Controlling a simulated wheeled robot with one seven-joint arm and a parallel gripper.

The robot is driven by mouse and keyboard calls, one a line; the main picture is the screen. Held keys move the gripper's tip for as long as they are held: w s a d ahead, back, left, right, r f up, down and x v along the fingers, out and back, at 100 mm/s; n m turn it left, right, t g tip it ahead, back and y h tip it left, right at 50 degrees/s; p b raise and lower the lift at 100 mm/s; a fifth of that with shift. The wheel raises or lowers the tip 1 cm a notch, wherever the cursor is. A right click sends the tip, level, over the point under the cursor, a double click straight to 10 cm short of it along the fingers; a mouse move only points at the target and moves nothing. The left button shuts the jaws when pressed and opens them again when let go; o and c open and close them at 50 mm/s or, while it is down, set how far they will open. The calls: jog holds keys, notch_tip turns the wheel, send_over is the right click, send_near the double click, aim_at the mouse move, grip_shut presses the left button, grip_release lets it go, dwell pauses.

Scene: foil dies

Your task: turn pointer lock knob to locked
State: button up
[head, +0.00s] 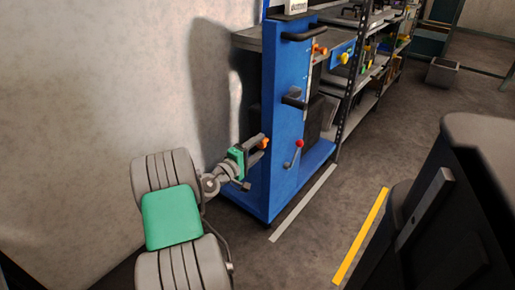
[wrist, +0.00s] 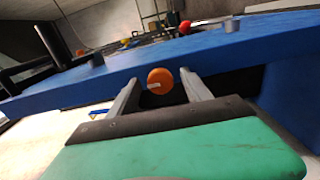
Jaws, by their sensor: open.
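An orange round knob (wrist: 160,75) with a pale pointer line is on the side of the blue cabinet (wrist: 80,82). In the wrist view the line points to the lower left. My gripper (wrist: 158,84) is open, with one finger on each side of the knob; I cannot tell whether either finger touches it. In the head view the knob (head: 264,142) shows at the end of my gripper (head: 260,149), beside the left side of the blue cabinet (head: 284,120). Any marks for the locked position cannot be made out.
A red-tipped lever (head: 299,143) and dark handles (head: 293,99) are on the cabinet's front. Another orange knob (head: 319,49) and a yellow knob (head: 345,58) are farther back. Shelves (head: 370,75) stand behind. A pale wall (head: 90,80) is at the left.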

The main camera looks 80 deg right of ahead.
jog(key=p+v, duration=0.2)
jog(key=v, duration=0.5)
jog(key=shift+w+a, duration=0.2)
jog(key=shift+a, duration=0.2)
